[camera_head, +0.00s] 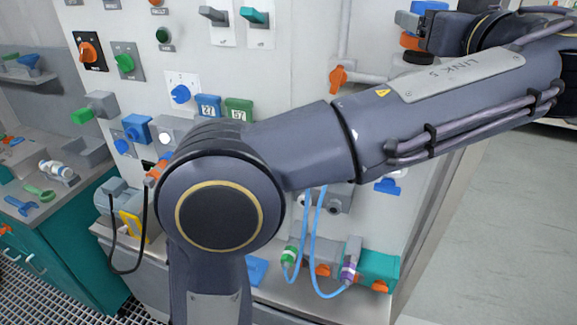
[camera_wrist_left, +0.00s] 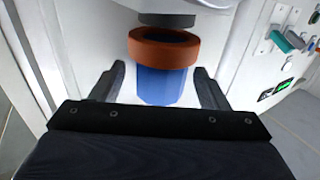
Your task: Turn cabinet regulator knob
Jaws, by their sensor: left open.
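The regulator knob is a blue cylinder (camera_wrist_left: 160,86) under an orange ring (camera_wrist_left: 150,49), in the middle of the left wrist view. My left gripper (camera_wrist_left: 158,72) is open, with one dark finger on each side of the blue cylinder. Gaps show between the fingers and the knob, and I cannot make out any contact. In the head view, blue and orange parts (camera_head: 411,42) show at the upper right beside the dark end of my arm, which partly hides them. My right gripper is not in view.
My arm covers much of the pale panel in the head view. The panel carries an orange knob (camera_head: 88,52), a blue knob (camera_head: 181,94), and grey and teal switches (camera_head: 256,17). Blue hoses (camera_head: 318,250) hang below. Open grey floor (camera_head: 500,210) lies at the right.

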